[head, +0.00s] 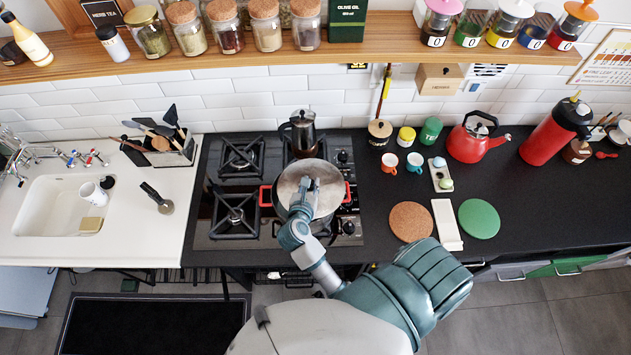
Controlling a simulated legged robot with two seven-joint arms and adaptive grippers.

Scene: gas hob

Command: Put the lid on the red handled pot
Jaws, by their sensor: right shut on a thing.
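The pot (325,227) is on the front right burner of the gas hob. Its red handles (265,196) stick out on the left and right. The round silver lid (325,172) is over the pot's mouth and hides most of it. I cannot tell whether the lid rests on the rim or hangs just above it. My right gripper (304,190) is over the middle of the lid, shut on it, probably by the knob, which the gripper hides. My left gripper is not in view.
A moka pot (302,133) stands just behind on the hob. The left burners (238,215) are empty. To the right are a cork mat (410,222), a white board (447,224), a green mat (479,219) and a red kettle (474,142). A jar shelf (360,42) spans the back.

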